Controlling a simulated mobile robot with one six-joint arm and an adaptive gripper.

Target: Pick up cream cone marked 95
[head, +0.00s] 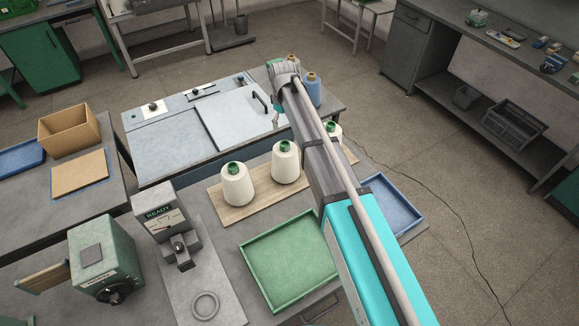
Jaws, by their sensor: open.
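Three cream cones with green tops stand upright in a row on a wooden board (222,209). One cream cone (238,190) is at the left, one cream cone (285,167) is in the middle, and a third cream cone (335,132) at the right is partly hidden by my arm. No number can be read on any of them, so I cannot tell which is marked 95. My arm reaches from the lower right up over the row. Its far end lies beyond the cones, and my gripper cannot be made out there.
A blue cone (313,94) stands beside my arm's far end. A green tray (290,260) and a blue tray (402,212) lie in front of the board. A grey device reading READY (162,215) and a green box-shaped device (103,258) stand left. A grey cabinet (180,140) is behind.

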